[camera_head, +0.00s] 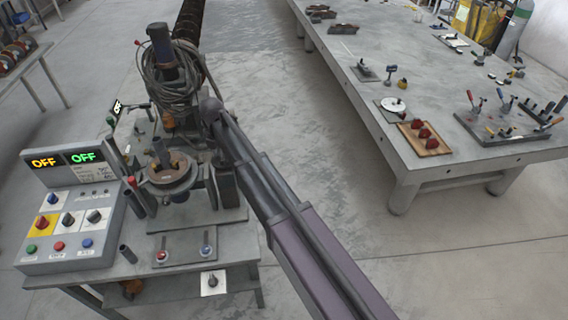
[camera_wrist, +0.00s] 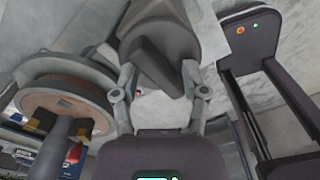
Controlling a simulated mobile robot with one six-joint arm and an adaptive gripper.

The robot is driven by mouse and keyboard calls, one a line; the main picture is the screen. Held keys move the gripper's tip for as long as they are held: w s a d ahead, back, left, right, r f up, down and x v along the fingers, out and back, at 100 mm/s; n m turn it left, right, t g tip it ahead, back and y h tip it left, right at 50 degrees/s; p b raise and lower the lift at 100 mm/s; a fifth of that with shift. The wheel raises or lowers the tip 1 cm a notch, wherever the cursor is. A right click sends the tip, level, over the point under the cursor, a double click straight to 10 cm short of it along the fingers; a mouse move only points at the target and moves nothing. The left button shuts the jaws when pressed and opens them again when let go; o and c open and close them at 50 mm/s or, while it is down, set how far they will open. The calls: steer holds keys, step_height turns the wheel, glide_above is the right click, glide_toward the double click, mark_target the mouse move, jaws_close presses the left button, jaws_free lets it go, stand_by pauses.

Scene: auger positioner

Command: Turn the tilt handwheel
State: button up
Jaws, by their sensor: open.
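In the wrist view my gripper (camera_wrist: 158,68) is open, with one finger on each side of a dark grey bar-like part (camera_wrist: 150,62). This part stands out from a grey rounded body (camera_wrist: 170,22); it may belong to the tilt handwheel, but I cannot tell for sure. I cannot tell whether the fingers touch it. The positioner's round brown-rimmed plate (camera_head: 170,176) stands on the bench in the head view, and the plate shows at left in the wrist view (camera_wrist: 62,100). In the head view my arm hides the gripper and the positioner's right side.
A control box (camera_head: 75,225) with buttons, knobs and two "OFF" displays stands left of the positioner. Coiled cable (camera_head: 172,80) hangs round a dark post behind it. A long table (camera_head: 440,165) with tools stands at right, with open floor between.

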mark_target(221, 154)
steer(key=m, duration=0.7)
steer(key=shift+m, duration=0.3)
steer(key=m, duration=0.6)
steer(key=shift+m, duration=0.4)
steer(key=m, duration=0.3)
steer(key=shift+m, duration=0.4)
steer(key=m, duration=0.3)
steer(key=shift+m, duration=0.4)
steer(key=m, duration=0.3)
steer(key=shift+m, duration=0.3)
steer(key=m, duration=0.3)
steer(key=shift+m, duration=0.4)
step_height(221, 154, up, 14)
steer(key=p, duration=1.4)
steer(key=s+d+f+b, duration=0.1)
steer(key=d+f+b, duration=0.5)
steer(key=d, duration=0.5)
steer(key=s+d+f+m+b, duration=0.1)
steer(key=s+d+f+b, duration=0.1)
steer(key=d+f+b, duration=0.5)
steer(key=shift+s+d+f, duration=0.2)
steer(key=shift+d+f, duration=0.05)
steer(key=shift+d, duration=1.7)
